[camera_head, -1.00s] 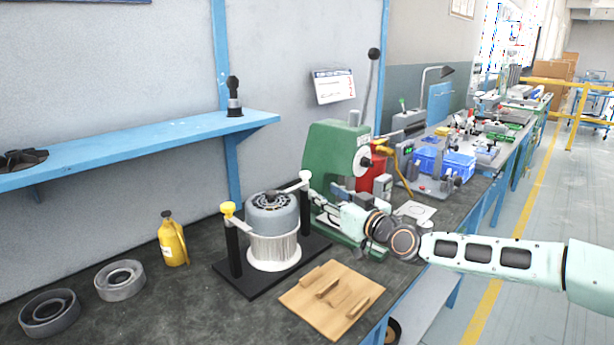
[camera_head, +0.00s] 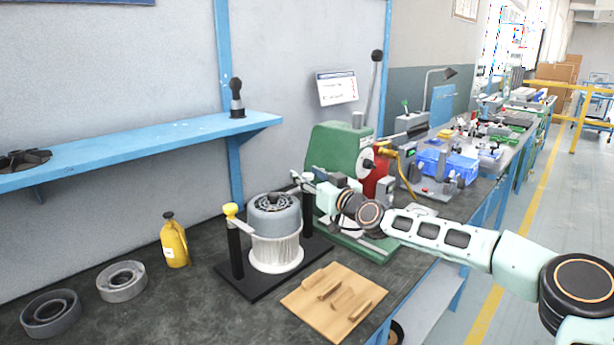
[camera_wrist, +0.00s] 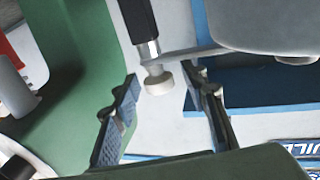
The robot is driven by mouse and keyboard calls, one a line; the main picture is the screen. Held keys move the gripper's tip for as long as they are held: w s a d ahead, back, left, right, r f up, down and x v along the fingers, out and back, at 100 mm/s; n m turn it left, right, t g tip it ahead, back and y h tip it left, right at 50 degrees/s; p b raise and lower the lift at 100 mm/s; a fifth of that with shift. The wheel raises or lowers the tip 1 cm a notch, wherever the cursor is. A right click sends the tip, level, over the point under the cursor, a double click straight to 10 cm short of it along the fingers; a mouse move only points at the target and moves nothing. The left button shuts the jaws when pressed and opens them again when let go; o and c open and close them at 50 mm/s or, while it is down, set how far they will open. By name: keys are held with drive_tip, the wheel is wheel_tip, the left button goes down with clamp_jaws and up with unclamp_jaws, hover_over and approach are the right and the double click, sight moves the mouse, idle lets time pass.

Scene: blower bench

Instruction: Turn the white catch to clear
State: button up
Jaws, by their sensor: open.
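The white catch (camera_wrist: 158,82) shows in the wrist view as a white knob below a steel collar on a black post (camera_wrist: 138,18), with a grey bar running right from it. My gripper (camera_wrist: 165,112) is open, with one finger on each side of the knob; I cannot tell whether either touches it. In the head view my gripper (camera_head: 299,181) is at the top of the right post (camera_head: 307,217) and largely hides the catch. The grey-topped blower (camera_head: 274,214) stands between that post and the left post, which carries a yellow catch (camera_head: 231,210).
The green machine (camera_head: 335,150) stands close behind my gripper. A wooden board (camera_head: 333,300) lies in front of the black base (camera_head: 236,283). A yellow bottle (camera_head: 174,243) and two grey rings (camera_head: 121,281) are at left. The bench (camera_head: 190,310) is bare between them.

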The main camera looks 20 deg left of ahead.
drive_tip(key=shift+a, duration=0.15)
clamp_jaws()
idle(0.4)
